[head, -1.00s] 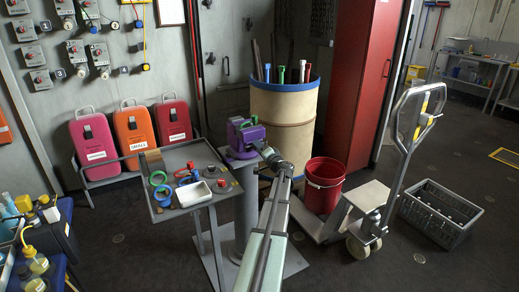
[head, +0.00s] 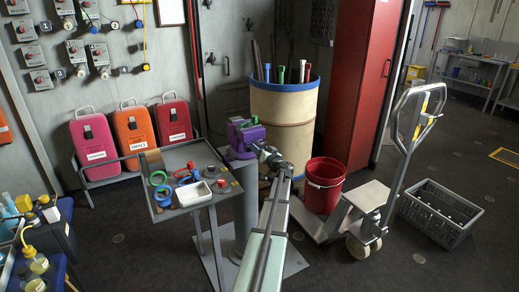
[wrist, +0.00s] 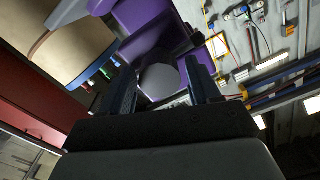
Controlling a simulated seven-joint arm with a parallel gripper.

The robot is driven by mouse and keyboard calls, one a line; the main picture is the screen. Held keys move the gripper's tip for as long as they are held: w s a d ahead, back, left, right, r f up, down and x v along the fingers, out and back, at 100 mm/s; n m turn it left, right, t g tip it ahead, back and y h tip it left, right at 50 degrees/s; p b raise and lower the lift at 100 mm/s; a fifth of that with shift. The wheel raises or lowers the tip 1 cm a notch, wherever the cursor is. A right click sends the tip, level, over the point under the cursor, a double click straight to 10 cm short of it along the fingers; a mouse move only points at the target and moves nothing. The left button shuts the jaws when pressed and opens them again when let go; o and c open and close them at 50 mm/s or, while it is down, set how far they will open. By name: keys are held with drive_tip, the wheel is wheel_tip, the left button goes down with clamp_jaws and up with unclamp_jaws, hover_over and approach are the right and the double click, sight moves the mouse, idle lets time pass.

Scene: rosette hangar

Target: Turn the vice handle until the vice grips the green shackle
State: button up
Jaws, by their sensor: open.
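The purple vice (head: 246,134) stands on a grey pedestal behind the tray, and its body fills the top of the wrist view (wrist: 150,22). My gripper (wrist: 162,76) is open, right at the front of the vice. A grey round-ended part (wrist: 160,82), perhaps the hub of the vice handle, lies between the two fingers; I cannot tell whether they touch it. The handle bar is not clearly made out. In the head view my gripper (head: 266,152) partly covers the vice front.
A grey tray table (head: 185,211) left of the vice holds green and blue rings, a white dish and small red parts. A tan drum (head: 285,115) with upright tubes stands close behind the vice. A red bucket (head: 325,184) and a pallet truck (head: 367,197) stand to the right.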

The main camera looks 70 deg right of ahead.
drive_tip(key=shift+n, duration=1.9)
drive_tip(key=n, duration=0.8)
drive_tip(key=shift+n, duration=2)
